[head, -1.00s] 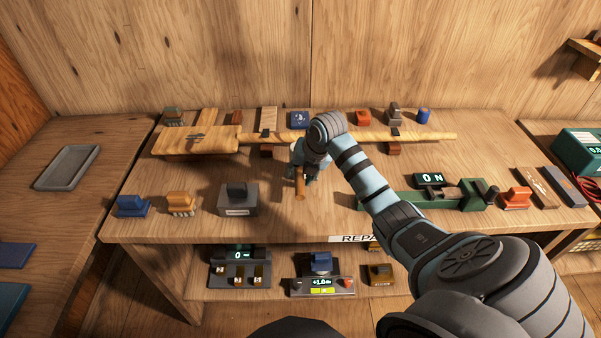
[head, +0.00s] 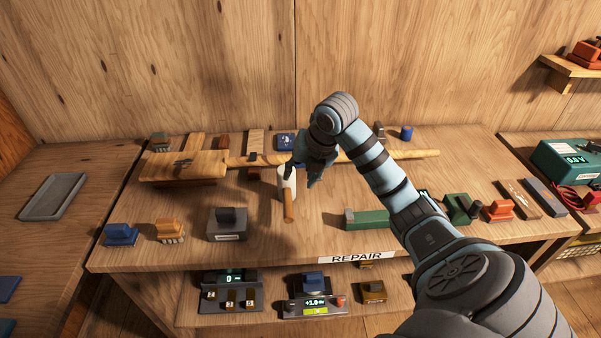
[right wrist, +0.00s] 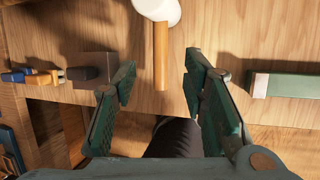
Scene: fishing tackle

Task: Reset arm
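My right gripper (head: 304,172) is open and empty, just above and beside a mallet with a white head (head: 287,182) and wooden handle. The mallet rests on the repair bench (head: 330,235), its handle pointing toward the front edge. In the right wrist view the two green fingers (right wrist: 160,88) are spread wide, and the mallet's handle (right wrist: 161,55) lies beyond them, apart from both. My right arm crosses the bench from the lower right. My left gripper is not in view.
A grey block (head: 228,222), blue clamp (head: 121,234) and orange brush-like item (head: 170,230) stand front left. A green device (head: 368,220) stands right of the mallet. The front centre of the bench is clear.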

